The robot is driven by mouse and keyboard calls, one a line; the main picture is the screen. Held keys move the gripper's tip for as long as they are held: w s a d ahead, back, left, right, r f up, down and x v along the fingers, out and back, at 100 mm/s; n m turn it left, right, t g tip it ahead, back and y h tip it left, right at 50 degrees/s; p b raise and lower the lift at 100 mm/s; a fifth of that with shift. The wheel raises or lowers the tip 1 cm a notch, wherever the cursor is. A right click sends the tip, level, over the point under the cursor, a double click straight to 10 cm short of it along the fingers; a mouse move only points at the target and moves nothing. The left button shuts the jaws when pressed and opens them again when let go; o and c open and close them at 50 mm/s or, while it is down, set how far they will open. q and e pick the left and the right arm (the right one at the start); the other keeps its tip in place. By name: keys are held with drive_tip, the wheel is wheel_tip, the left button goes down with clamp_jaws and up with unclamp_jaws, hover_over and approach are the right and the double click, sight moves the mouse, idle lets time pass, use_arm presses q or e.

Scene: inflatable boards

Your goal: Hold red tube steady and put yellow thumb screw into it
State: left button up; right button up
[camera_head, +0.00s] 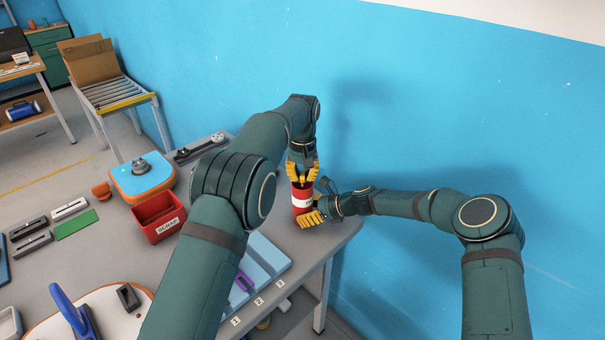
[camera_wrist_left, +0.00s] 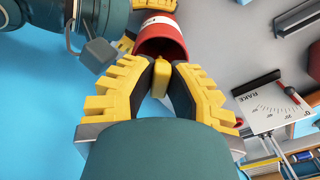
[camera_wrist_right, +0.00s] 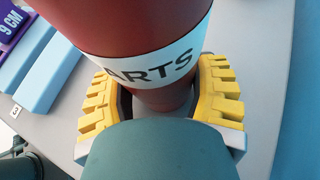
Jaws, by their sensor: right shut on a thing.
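The red tube (camera_head: 302,205) with a white label band stands upright near the table's far right corner. My right gripper (camera_head: 316,207) is shut around it low down from the right; the right wrist view shows the fingers on both sides of the tube (camera_wrist_right: 150,25), below the lettered label. My left gripper (camera_head: 302,172) is directly above the tube, pointing down. In the left wrist view the yellow thumb screw (camera_wrist_left: 161,80) is between its fingertips, over the tube's open mouth (camera_wrist_left: 160,45). How deep the screw reaches into the tube cannot be told.
A red scrap bin (camera_head: 158,215) and a blue-topped orange board (camera_head: 143,177) are left of my left arm. Light blue blocks (camera_head: 262,262) lie near the table's front edge. The blue wall is close behind the tube.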

sight(302, 173)
use_arm(q)
drive_tip(key=o, duration=0.4)
drive_tip(key=shift+r, duration=0.1)
wheel_tip(302, 173, up, 12)
idle(0.5)
use_arm(e)
drive_tip(key=o, duration=0.9)
drive_tip(key=shift+o, duration=0.2)
